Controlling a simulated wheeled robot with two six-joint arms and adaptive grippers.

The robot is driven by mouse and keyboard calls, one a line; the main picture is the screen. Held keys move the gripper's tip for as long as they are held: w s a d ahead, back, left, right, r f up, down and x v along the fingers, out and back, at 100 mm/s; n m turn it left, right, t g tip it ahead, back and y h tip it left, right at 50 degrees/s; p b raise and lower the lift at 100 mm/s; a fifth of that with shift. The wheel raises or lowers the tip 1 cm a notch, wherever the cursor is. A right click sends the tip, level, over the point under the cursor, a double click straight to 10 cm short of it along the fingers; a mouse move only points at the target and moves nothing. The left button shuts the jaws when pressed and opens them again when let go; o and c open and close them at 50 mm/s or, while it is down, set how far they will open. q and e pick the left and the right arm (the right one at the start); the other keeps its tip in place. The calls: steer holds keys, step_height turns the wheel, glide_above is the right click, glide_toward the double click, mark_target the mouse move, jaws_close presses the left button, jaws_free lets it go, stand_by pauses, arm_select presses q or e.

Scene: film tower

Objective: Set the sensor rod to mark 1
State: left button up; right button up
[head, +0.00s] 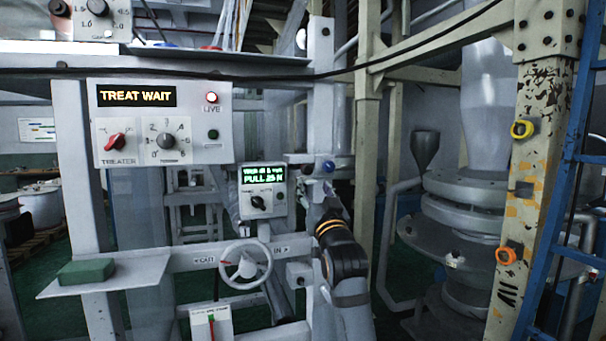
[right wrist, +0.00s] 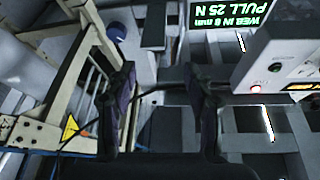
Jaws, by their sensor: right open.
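I cannot clearly pick out the sensor rod or its mark 1. My right gripper (head: 322,208) is in front of that post, below the knobs, partly merged with the grey background. In the right wrist view, its two dark fingers (right wrist: 164,88) are apart with nothing held between them. The display there shows upside down and reads WEB IN 8 mm, PULL 25 N. My left gripper is not in view.
A handwheel (head: 244,265) is on the crossbar left of my right arm. The treater panel (head: 162,122) reads TREAT WAIT, with its LIVE lamp red. A green block (head: 86,272) lies on the left shelf (head: 140,274). A chipped cream post (head: 535,180) stands right.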

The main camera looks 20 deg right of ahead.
mark_target(308, 172)
steer(key=p+x, duration=0.1)
steer(key=x, duration=0.2)
steer(key=p+x, duration=0.2)
steer(key=x, duration=0.2)
steer(key=p+x, duration=0.1)
steer(key=x, duration=0.2)
steer(key=shift+w+d+f+p, duration=0.1)
steer(key=shift+w+f+p, duration=0.1)
steer(key=shift+w+p, duration=0.15)
steer(key=shift+w, duration=0.25)
steer(key=shift+c, duration=0.8)
jaws_close()
